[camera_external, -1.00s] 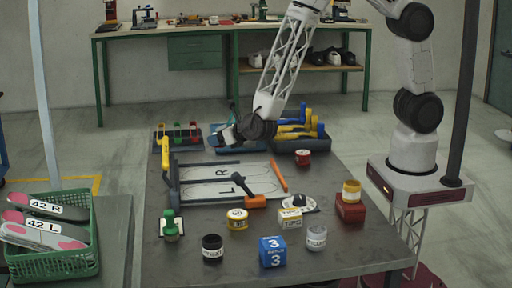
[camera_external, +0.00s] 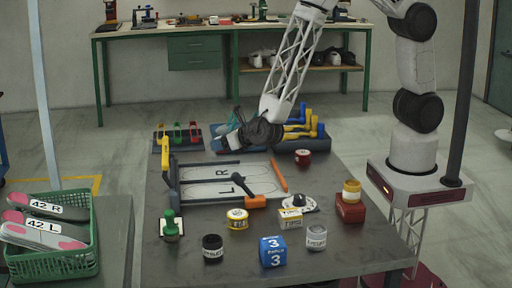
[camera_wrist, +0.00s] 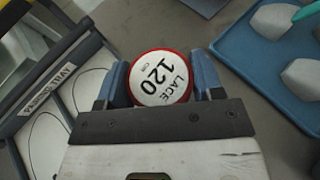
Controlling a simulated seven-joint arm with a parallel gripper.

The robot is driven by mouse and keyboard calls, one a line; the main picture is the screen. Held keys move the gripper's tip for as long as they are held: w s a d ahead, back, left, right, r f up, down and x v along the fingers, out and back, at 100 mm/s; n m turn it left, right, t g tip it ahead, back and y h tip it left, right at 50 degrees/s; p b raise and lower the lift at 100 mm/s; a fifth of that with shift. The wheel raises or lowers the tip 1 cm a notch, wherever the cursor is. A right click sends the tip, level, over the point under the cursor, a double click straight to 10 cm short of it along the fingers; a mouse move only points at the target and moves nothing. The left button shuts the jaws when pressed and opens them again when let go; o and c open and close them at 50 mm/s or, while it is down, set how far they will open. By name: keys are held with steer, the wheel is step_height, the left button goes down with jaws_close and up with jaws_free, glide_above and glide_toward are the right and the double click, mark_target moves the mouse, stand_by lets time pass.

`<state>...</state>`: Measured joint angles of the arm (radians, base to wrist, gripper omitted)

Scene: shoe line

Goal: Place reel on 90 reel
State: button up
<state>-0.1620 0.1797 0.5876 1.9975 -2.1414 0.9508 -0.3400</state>
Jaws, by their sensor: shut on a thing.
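My gripper (camera_wrist: 160,88) is shut on a round reel (camera_wrist: 161,70) with a red rim and a white face reading "LACE 120 cm". The blue fingers press on its two sides. In the outside view my gripper (camera_external: 236,138) is behind the shoe outline board, and I cannot make out the held reel there. Other round reels stand on the table: a yellow one (camera_external: 237,219), a black one (camera_external: 213,249), a grey one (camera_external: 316,237) and a red one (camera_external: 303,158). I cannot read which is marked 90.
The outline board (camera_external: 222,184) lies below left of my gripper. A blue tray (camera_wrist: 287,95) with grey lumps is close by on the right in the wrist view.

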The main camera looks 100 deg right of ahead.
steer(key=shift+n+t+y, duration=0.5)
steer(key=shift+n+y, duration=0.3)
steer(key=shift+n, duration=0.1)
steer(key=s+a, duration=0.1)
steer(key=a, duration=0.5)
steer(key=s+a+r, duration=0.1)
steer(key=s+a, duration=0.1)
steer(key=a, duration=0.4)
steer(key=s+a+r, duration=0.1)
steer(key=s+a, duration=0.1)
steer(key=a, duration=0.4)
steer(key=shift+a, duration=0.25)
steer(key=s+a, duration=0.4)
steer(key=a, duration=0.3)
steer(key=s+a+r+n+y, duration=0.1)
steer(key=s+a, duration=0.3)
steer(key=a, duration=0.3)
steer(key=shift+s+a+r+t, duration=0.2)
steer(key=shift+s+r+t, duration=0.05)
steer(key=shift+s+t, duration=0.15)
steer(key=shift+w, duration=0.1)
glide_above(237, 213)
steer(key=shift+a+f, duration=0.1)
steer(key=shift+f, duration=0.7)
steer(key=shift+f, duration=1.7)
steer(key=shift+f, duration=0.1)
